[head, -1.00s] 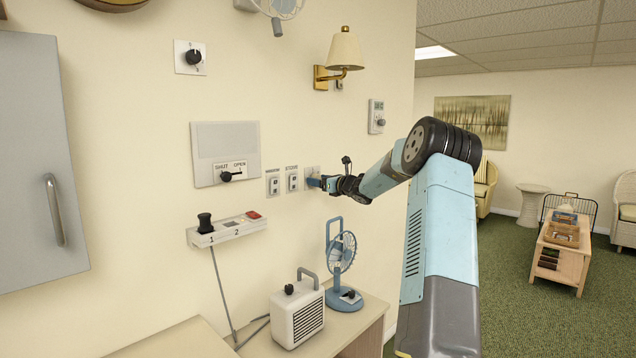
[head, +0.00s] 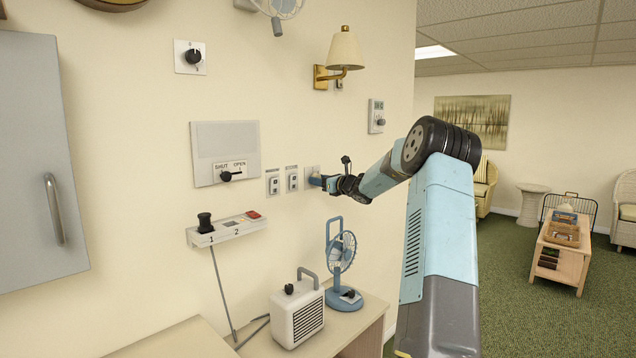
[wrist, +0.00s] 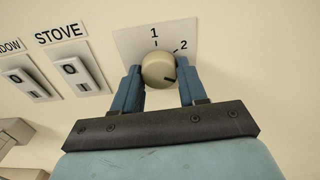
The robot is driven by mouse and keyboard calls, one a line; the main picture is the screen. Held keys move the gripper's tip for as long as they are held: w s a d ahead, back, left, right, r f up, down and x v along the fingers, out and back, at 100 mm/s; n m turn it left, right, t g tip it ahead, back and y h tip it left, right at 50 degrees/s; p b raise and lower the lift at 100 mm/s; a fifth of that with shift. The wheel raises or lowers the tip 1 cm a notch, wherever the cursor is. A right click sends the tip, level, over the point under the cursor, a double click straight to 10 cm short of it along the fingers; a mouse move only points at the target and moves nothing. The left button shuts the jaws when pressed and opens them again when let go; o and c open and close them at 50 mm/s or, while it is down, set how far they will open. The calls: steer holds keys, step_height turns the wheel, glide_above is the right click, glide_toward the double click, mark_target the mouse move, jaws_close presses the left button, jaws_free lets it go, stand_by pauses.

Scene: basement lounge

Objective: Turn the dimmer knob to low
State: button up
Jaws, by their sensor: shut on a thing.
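In the wrist view a round beige knob (wrist: 157,72) sits on a white wall plate (wrist: 128,44) marked 1 and 2. A dark mark on the knob points right, a little below the tick for 2. My gripper (wrist: 160,86) has its two blue fingers shut on the knob, one on each side. In the head view my gripper (head: 327,183) is at the wall plate right of two labelled switches, and its fingers hide the knob. No word on this plate names it as the dimmer.
A STOVE switch (wrist: 72,70) and another switch (wrist: 28,83) are left of the plate. A wall lamp (head: 343,50) hangs above, a thermostat (head: 376,116) up right. A blue fan (head: 343,255) and a heater (head: 298,312) stand on the cabinet below. Another black knob (head: 192,56) is upper left.

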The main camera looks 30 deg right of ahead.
steer(key=shift+a, duration=0.1)
steer(key=n, duration=1.1)
steer(key=shift+n, duration=0.3)
steer(key=n, duration=1.1)
steer(key=shift+n, duration=0.4)
steer(key=o, duration=0.9)
steer(key=shift+o, duration=0.7)
steer(key=shift+r, duration=0.1)
